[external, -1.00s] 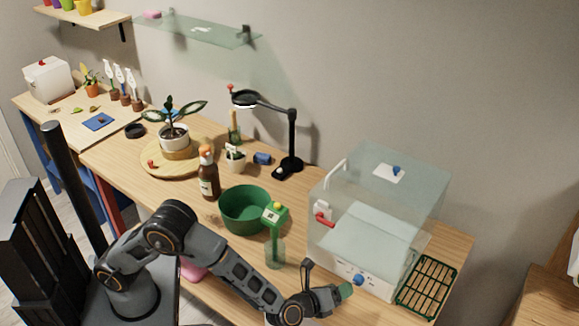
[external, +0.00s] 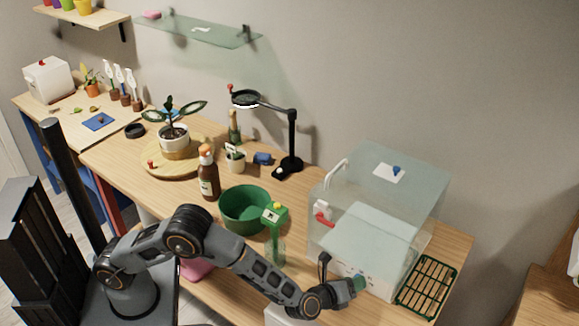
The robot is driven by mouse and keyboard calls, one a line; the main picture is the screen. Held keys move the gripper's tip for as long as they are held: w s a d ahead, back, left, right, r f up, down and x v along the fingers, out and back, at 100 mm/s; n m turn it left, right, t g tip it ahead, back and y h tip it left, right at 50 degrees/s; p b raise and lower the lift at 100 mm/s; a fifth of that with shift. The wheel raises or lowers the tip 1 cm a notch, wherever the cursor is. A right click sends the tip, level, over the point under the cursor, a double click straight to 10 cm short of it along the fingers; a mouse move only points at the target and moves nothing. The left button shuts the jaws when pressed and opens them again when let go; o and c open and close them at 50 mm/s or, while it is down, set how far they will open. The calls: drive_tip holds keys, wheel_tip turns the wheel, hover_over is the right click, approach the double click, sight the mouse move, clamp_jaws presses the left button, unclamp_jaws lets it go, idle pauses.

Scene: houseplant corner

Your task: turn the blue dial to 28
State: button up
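The clear propagator box (external: 375,215) with a white base stands at the right end of the bench. Its front panel (external: 382,284) carries small markings. The blue dial on that panel is hidden behind my gripper (external: 359,284), so its setting cannot be read. My gripper is at the front panel, its greenish tip over the dial's place. I cannot tell whether it touches the dial or whether its fingers are open or shut. A red latch handle (external: 324,219) is on the box's left side, and a blue knob (external: 396,170) is on its lid.
A green tool with a screen (external: 274,214) stands in a clear cup left of the box. A green bowl (external: 243,208), brown bottle (external: 208,176) and black lamp (external: 292,140) are further left. A green wire rack (external: 427,284) lies to the right.

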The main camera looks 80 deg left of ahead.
drive_tip(key=c, duration=0.6)
